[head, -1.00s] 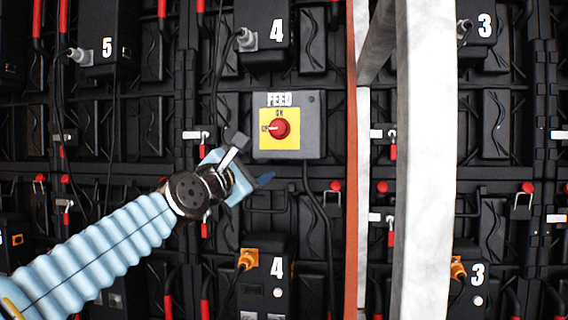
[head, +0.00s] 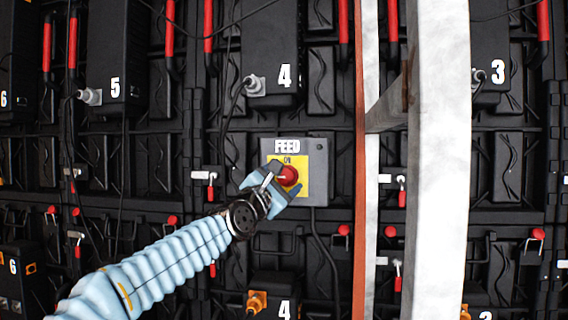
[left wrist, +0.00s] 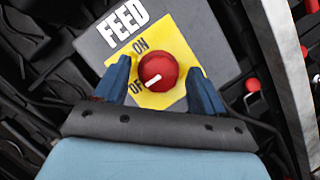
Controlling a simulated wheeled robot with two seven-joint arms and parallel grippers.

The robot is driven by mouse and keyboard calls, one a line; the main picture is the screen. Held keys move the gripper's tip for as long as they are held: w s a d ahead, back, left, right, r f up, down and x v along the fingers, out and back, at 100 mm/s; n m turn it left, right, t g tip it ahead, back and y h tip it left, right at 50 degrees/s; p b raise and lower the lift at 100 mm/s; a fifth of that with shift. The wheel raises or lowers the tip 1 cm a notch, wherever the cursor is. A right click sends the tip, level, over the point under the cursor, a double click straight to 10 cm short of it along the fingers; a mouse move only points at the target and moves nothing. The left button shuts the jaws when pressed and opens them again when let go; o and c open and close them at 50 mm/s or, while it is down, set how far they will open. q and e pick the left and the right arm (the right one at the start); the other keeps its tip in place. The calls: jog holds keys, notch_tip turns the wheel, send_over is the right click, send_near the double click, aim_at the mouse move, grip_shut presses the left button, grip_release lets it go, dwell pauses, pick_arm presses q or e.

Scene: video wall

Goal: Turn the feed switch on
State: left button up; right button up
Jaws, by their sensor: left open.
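The feed switch is a red round knob (head: 288,176) on a yellow plate, mounted on a grey box (head: 318,180) labelled FEED. In the left wrist view the knob (left wrist: 158,72) has a white pointer line aimed toward the OFF mark at lower left, and ON is printed above it. My left gripper (head: 279,183) is open at the knob. In the left wrist view its blue fingers (left wrist: 160,84) stand on either side of the knob, with visible gaps, so it is not gripped. The fingers cover part of the OFF lettering. My right gripper is not in view.
A white upright post (head: 440,160) and an orange-brown strip (head: 360,160) stand right of the box. Black numbered units (head: 272,60) with cables and red-handled latches (head: 402,190) cover the wall around. A cable hangs below the box.

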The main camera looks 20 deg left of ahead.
pick_arm(q)
jog(key=shift+w, duration=0.4)
jog(key=shift+c, duration=0.2)
jog(key=c, duration=1)
